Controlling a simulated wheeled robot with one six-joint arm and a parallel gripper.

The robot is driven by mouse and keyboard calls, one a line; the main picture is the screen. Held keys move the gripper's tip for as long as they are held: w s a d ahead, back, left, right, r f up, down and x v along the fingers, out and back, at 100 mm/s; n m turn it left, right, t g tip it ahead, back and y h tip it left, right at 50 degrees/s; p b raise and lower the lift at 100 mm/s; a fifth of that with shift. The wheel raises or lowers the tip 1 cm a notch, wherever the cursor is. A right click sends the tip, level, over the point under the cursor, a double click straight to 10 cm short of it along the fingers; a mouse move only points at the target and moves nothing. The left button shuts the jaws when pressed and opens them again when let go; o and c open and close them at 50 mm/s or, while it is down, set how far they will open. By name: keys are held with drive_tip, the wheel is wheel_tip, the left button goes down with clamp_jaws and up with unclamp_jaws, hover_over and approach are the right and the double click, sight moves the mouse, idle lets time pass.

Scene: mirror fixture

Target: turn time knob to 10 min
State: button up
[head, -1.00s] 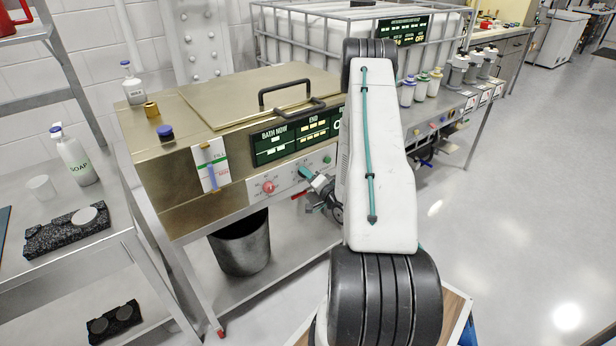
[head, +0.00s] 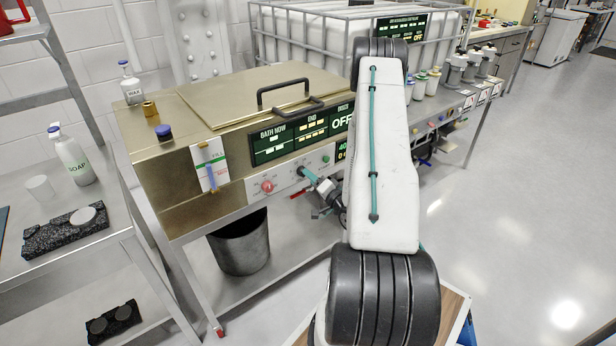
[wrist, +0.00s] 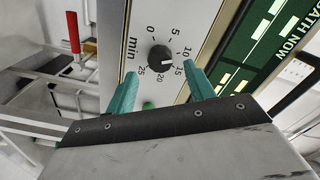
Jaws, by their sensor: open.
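The time knob (wrist: 161,58) is a small black dial on a light panel, marked "min" with numbers from 0 to 25 around it. In the wrist view a pale mark shows on its lower right side, roughly toward 10 to 15; the exact setting is hard to read. My gripper (wrist: 162,73) is open, with one teal finger on each side of the dial and nothing held between them. In the head view my gripper (head: 309,174) is at the front panel of the metal bath (head: 200,140), and its fingers cover much of the knob.
A red knob (head: 267,186) is left of my gripper, and a green button (head: 325,158) is up and to its right. A red-handled lever (wrist: 73,32) shows in the wrist view. A dark bucket (head: 240,245) stands below the bath.

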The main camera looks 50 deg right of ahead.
drive_tip(key=shift+v, duration=2.15)
drive_tip(key=shift+f, duration=0.1)
